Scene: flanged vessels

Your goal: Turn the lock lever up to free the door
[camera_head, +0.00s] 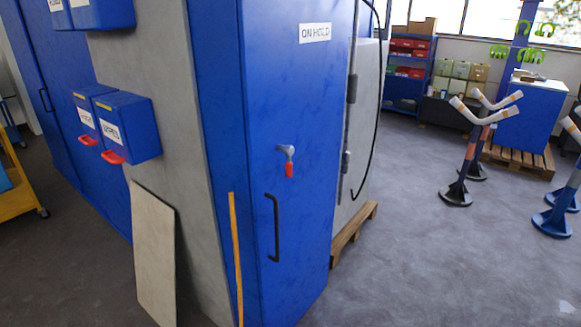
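The blue cabinet door (300,110) stands in the middle of the head view and looks shut. It bears a white "ON HOLD" label (314,33). The lock lever (289,168) is on the door at mid height; its grey hub is at the top and its red grip hangs downward. A black bar handle (273,228) is fixed upright below and left of the lever. Neither of my grippers shows in this view.
Blue bins with red tabs (128,127) hang on the grey wall at left, with a loose panel (153,255) leaning below. A grey cabinet on a wooden pallet (352,235) stands behind the door. Grey floor (420,270) at right is clear up to several stands (470,165).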

